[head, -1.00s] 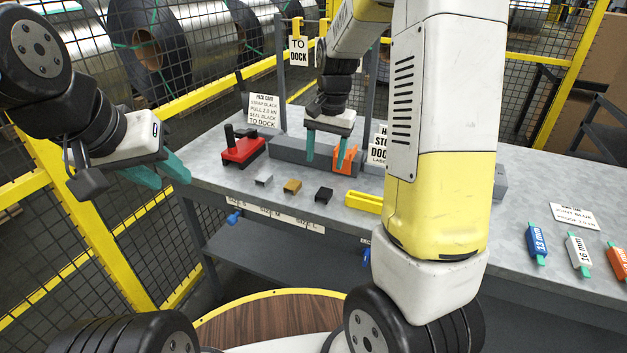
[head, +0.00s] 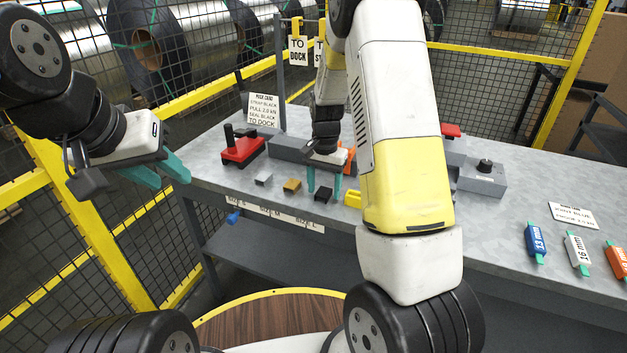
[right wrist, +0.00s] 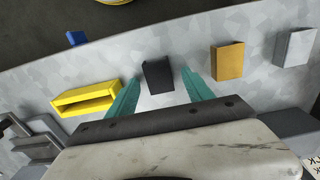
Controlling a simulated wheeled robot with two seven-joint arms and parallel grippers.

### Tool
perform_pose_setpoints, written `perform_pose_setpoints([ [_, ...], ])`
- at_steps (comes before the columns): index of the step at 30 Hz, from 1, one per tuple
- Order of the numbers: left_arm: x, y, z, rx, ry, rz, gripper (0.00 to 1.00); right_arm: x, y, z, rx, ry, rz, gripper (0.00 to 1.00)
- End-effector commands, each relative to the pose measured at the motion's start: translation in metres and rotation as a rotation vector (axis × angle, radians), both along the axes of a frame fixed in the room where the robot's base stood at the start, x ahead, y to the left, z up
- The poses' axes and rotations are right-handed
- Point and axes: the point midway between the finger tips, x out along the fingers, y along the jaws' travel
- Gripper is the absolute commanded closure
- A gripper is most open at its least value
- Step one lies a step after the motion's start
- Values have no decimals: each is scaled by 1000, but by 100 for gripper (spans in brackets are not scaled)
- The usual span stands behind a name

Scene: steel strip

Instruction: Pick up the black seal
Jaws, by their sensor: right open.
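The black seal (head: 324,194) is a small dark block on the grey table, near its front edge. In the right wrist view the black seal (right wrist: 158,76) lies in the gap between the two teal fingers, apart from both as seen there. My right gripper (head: 324,184) is open above the seal, fingers pointing down; it also shows in the right wrist view (right wrist: 161,90). My left gripper (head: 170,176) is in the air left of the table, its teal fingers apart and nothing between them.
A gold block (head: 292,186) and a silver block (head: 264,179) sit left of the seal. A yellow bracket (right wrist: 86,97) lies on its other side. A red tool (head: 241,150) stands further back. Several labelled tools, one blue (head: 535,242), lie at the right.

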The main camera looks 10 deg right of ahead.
Motion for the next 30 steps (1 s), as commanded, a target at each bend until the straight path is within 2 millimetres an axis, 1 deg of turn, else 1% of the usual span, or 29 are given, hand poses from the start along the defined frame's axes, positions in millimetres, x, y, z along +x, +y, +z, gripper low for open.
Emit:
perform_pose_setpoints([
  [5, 0, 0, 0, 0, 0, 0, 64, 0, 0, 0, 0, 0, 0, 40],
  [9, 0, 0, 0, 0, 0, 0, 64, 0, 0, 0, 0, 0, 0, 68],
  [11, 0, 0, 0, 0, 0, 0, 64, 0, 0, 0, 0, 0, 0, 79],
  [12, 0, 0, 0, 0, 0, 0, 64, 0, 0, 0, 0, 0, 0, 87],
  [14, 0, 0, 0, 0, 0, 0, 64, 0, 0, 0, 0, 0, 0, 99],
  [23, 0, 0, 0, 0, 0, 0, 64, 0, 0, 2, 0, 0, 0, 100],
  [26, 0, 0, 0, 0, 0, 0, 64, 0, 0, 6, 0, -1, 1, 100],
  [30, 0, 0, 0, 0, 0, 0, 64, 1, 0, 19, 1, -3, 1, 100],
])
